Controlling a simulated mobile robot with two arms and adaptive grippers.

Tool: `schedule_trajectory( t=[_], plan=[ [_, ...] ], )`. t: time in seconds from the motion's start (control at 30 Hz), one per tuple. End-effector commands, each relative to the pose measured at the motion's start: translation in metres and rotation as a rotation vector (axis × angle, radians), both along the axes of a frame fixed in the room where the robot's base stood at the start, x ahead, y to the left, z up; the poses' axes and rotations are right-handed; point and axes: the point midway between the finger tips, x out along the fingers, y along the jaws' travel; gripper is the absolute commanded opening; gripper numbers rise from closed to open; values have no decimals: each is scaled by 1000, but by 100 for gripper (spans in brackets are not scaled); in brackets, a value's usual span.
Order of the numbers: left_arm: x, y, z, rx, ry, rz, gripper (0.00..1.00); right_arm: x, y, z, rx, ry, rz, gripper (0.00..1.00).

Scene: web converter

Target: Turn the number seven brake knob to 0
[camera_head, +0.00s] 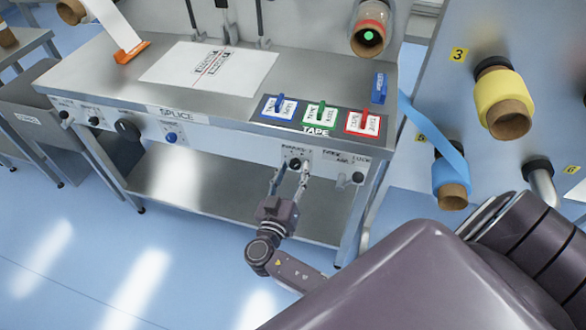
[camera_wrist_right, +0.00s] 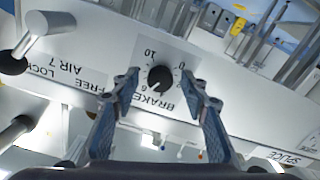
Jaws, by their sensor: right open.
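The black brake knob (camera_head: 295,163) sits on the front panel of the steel splice table. In the right wrist view the knob (camera_wrist_right: 160,80) stands on a white dial plate with upside-down "BRAKE" lettering, a 10 at its upper left and a 0 to its right. Where its pointer sits is too small to tell surely. My right gripper (camera_head: 290,174) is open in front of the panel. In the right wrist view its two fingers (camera_wrist_right: 160,74) stand on either side of the knob, with gaps between them and it. My left gripper is out of view.
A "LOCK / FREE AIR 7" lever (camera_wrist_right: 40,40) stands beside the dial. A blue knob (camera_head: 171,137) and a large black knob (camera_head: 127,129) are farther left on the panel. A yellow roll (camera_head: 500,95) and a blue roll (camera_head: 450,178) hang at right.

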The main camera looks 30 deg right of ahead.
Motion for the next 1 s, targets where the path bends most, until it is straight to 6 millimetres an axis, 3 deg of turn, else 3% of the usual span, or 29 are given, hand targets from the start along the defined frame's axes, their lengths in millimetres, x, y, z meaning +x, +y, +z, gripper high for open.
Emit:
schedule_trajectory(
  t=[0.23, 0.6, 1.0],
  plan=[
    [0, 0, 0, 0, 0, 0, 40, 0, -1, -1, 1, 1, 0, 39],
    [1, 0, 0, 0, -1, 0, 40, 0, 0, -1, 1, 1, 0, 0],
    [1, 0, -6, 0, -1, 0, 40, 0, 0, -2, -56, 68, 1, 0]
  ],
)
